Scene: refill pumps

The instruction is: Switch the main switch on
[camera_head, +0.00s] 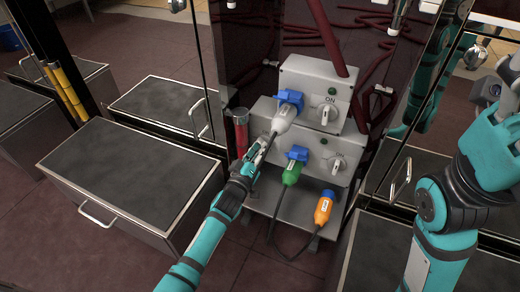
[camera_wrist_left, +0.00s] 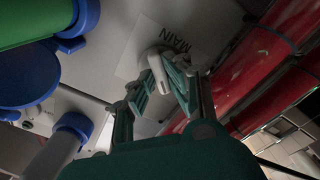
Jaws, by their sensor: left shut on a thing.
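My left gripper (camera_head: 260,150) reaches the left side of the grey switch box (camera_head: 262,118). In the left wrist view the gripper (camera_wrist_left: 166,82) has its fingers closed on the white knob of the main switch (camera_wrist_left: 158,72), beside a label reading MAIN (camera_wrist_left: 176,40). The knob looks slightly tilted between the fingertips. In the head view the gripper hides the main switch. My right arm shows at the right, but its fingertips are not in view.
Two ON knobs, upper (camera_head: 328,113) and lower (camera_head: 337,162), are on the boxes. A blue-and-white plug (camera_head: 287,108), a green plug (camera_head: 292,172) and an orange plug (camera_head: 323,207) are close to my left gripper. A red cylinder (camera_head: 240,130) stands left of it.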

